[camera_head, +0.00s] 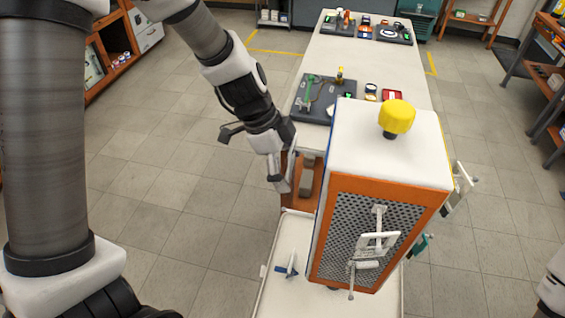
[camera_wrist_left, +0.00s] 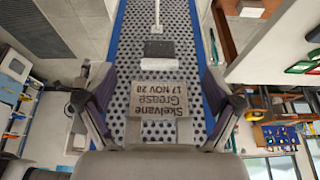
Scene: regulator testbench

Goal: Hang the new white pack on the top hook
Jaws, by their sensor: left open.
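A cabinet with a white top (camera_head: 385,150) has an orange-framed perforated front panel (camera_head: 340,215). White hook fittings with pale flat items (camera_head: 376,245) hang on that panel. My left gripper (camera_head: 282,178) is beside the cabinet's left side. In the left wrist view my left gripper (camera_wrist_left: 160,108) is open, facing a blue-edged perforated panel (camera_wrist_left: 185,30). A greyish pack (camera_wrist_left: 158,97) with upside-down print, "Skelvane Grease 17 NOV 28", lies between its fingers. A thin white rod (camera_wrist_left: 156,14) and a pale block (camera_wrist_left: 158,48) are above it. Whether the fingers touch the pack is unclear.
A yellow knob (camera_head: 397,117) stands on the cabinet top. A white tray (camera_head: 268,298) below holds a small blue-and-white item (camera_head: 288,268). A long white table (camera_head: 350,55) with equipment boards stands behind. White and green items (camera_head: 458,187) stick out at the cabinet's right side. The left floor is clear.

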